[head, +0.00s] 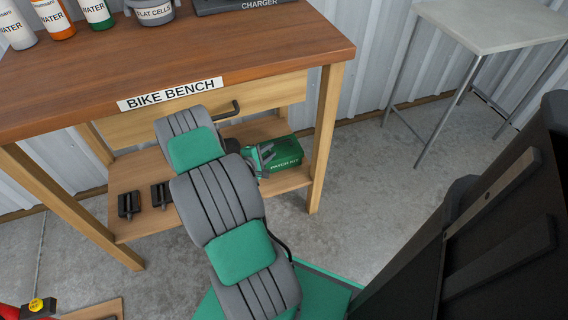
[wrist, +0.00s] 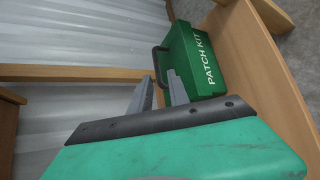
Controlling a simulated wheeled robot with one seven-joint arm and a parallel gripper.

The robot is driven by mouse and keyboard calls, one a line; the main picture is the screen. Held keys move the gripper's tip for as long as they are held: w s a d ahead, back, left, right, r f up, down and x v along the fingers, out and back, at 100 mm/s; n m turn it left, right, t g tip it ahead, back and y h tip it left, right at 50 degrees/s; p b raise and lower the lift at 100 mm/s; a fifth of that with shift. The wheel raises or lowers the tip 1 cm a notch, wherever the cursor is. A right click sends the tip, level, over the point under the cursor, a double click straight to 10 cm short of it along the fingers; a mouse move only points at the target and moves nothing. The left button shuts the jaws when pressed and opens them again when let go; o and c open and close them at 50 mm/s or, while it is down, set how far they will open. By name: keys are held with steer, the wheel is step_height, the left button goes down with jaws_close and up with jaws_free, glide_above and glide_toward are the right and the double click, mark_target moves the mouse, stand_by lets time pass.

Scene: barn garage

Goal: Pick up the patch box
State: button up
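The patch box is a green case lettered PATCH KIT (head: 286,158), on the bench's lower shelf at its right end. In the wrist view the box (wrist: 197,62) is at upper right, with a dark handle (wrist: 157,58) on its left side. My gripper (head: 266,157) is at the left side of the box in the head view. In the wrist view my gripper (wrist: 160,77) has two grey fingers apart, with the handle just past the tips. I cannot tell whether the fingers touch the handle. My green-and-grey arm hides part of the shelf.
The wooden bike bench (head: 170,65) overhangs the shelf, with a drawer and dark pull (head: 228,112) above my gripper. Its right front leg (head: 325,140) stands close to the box. Two black pedals (head: 145,200) lie at the shelf's left.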

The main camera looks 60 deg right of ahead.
mark_target(278, 150)
steer(key=b+x, duration=0.2)
steer(key=x, duration=0.5)
steer(key=shift+d+r, duration=0.1)
steer(key=shift+d, duration=0.15)
steer(key=shift+w, duration=0.1)
jaws_close()
stand_by(0.9)
